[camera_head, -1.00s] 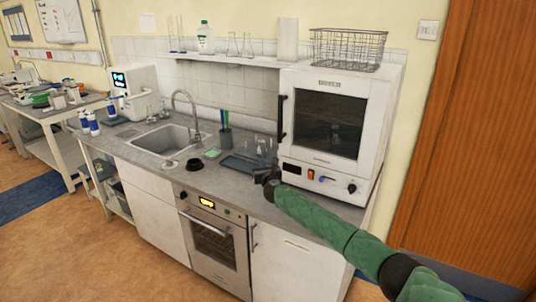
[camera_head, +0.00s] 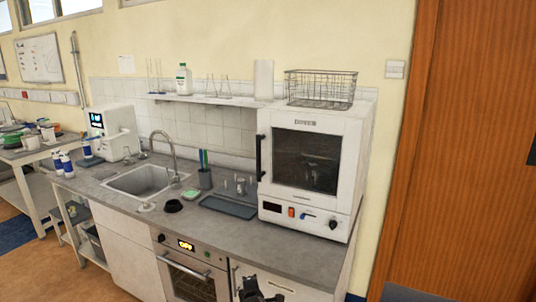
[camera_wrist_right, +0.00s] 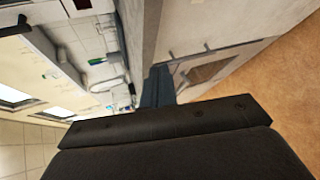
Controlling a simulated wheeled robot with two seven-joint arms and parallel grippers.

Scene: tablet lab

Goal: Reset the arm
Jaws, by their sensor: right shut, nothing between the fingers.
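My right gripper (camera_head: 256,290) shows as a dark shape at the bottom edge of the head view, in front of the cabinet doors under the counter (camera_head: 300,262). It is shut and empty. The rest of that arm is out of the head view. In the right wrist view the shut fingers (camera_wrist_right: 157,88) point away from the dark wrist body, with the cabinets and the floor beyond them. My left gripper is in neither view.
On the counter stand a white oven with a glass door (camera_head: 308,165), a dark tray (camera_head: 229,207), a black round dish (camera_head: 173,206) and a pen cup (camera_head: 205,178). A sink (camera_head: 145,181) is to the left. A built-in oven (camera_head: 190,273) sits below.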

